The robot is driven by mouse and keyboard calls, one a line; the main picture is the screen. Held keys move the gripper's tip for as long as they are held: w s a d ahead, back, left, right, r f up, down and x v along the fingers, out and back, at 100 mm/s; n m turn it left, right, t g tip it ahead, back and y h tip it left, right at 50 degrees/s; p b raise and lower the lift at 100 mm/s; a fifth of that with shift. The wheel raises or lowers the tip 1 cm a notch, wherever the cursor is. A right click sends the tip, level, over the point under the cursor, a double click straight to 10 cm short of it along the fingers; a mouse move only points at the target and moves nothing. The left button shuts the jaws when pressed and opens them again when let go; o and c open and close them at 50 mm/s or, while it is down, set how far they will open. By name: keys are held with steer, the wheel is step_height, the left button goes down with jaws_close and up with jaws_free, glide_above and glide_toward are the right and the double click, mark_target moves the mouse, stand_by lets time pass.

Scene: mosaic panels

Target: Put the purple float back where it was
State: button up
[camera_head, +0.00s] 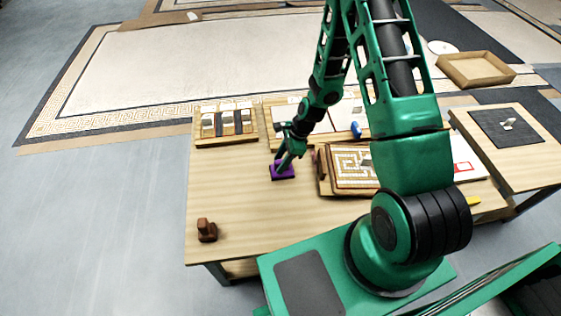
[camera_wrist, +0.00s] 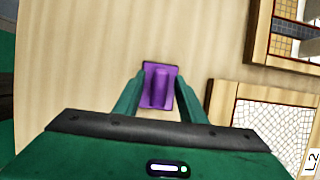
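The purple float (camera_head: 281,174) lies on the wooden table, left of the maze-patterned panel. In the wrist view the float (camera_wrist: 160,88) shows as a flat plate with a raised bar handle along its middle. My gripper (camera_head: 287,161) points down right over it. In the wrist view the two fingers of my gripper (camera_wrist: 160,82) stand on either side of the handle, with purple showing between them. The fingers look apart from the handle, though their exact height above the plate is hard to judge.
A rack of sample tiles (camera_head: 226,122) stands at the back left of the table (camera_head: 235,215). The maze panel (camera_head: 350,165) is on a wooden board to the right. A brown tool (camera_head: 207,230) sits at the front left. The table's left-middle is clear.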

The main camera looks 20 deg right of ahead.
steer(key=v, duration=1.2)
steer(key=s+d+r+n+h, duration=0.2)
steer(key=s+d+r+n, duration=0.35)
steer(key=s+r, duration=0.45)
steer(key=s+d+r+n+h, duration=0.2)
steer(key=s+d+r+n, duration=0.45)
steer(key=r, duration=0.65)
steer(key=s+d+r+n, duration=0.1)
steer(key=s+r, duration=0.3)
steer(key=s, duration=0.8)
steer(key=shift+n+g, duration=0.4)
steer(key=shift+d, duration=0.1)
